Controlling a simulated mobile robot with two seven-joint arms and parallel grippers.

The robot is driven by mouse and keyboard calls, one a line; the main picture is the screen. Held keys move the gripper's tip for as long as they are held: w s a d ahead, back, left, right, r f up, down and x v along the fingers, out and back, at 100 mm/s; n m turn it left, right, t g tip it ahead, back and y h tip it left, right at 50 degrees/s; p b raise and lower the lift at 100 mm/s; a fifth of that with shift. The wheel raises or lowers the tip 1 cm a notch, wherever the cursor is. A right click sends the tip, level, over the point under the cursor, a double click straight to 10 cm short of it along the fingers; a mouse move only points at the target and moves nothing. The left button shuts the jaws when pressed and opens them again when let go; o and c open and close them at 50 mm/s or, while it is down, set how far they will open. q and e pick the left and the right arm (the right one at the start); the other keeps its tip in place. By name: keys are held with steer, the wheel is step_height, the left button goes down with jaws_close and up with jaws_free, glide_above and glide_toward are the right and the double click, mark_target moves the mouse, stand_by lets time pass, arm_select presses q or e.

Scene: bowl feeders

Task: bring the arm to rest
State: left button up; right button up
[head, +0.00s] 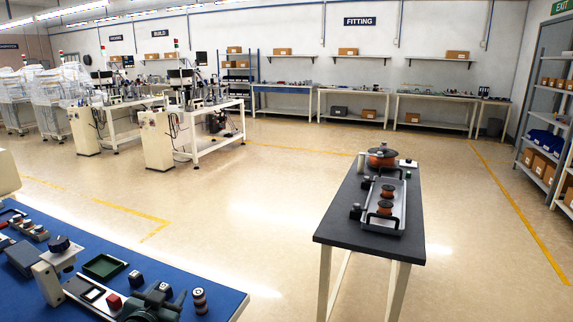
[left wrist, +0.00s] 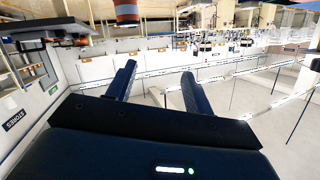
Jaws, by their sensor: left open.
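My left gripper (left wrist: 158,70) shows in the left wrist view as two dark fingers standing well apart. Nothing is held between them. Behind them the room appears tilted, with pale floor, benches and wall, so the gripper is in free air. In the head view I cannot clearly make out the left gripper. A pale rounded shape at the left edge there is cut off, and I cannot tell what it is. My right gripper is in neither view.
A blue bench (head: 222,300) with small fixtures fills the lower left. Shelving (head: 540,115) stands at right.

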arm_select(q)
steer(key=s+d+f+g+h, duration=0.1)
steer(key=s+d+f, duration=0.3)
steer(key=s, duration=0.6)
steer(key=s+d+f+g+h, duration=0.1)
steer(key=s+d+f, duration=0.3)
steer(key=s, duration=0.6)
steer(key=s+d+f+g+h, duration=0.1)
steer(key=s+d+f, duration=0.3)
steer(key=s, duration=0.6)
steer(key=shift+s+d+f+n+g, duration=0.2)
steer(key=shift+d+f+n+g, duration=0.1)
steer(key=shift+d+g, duration=0.55)
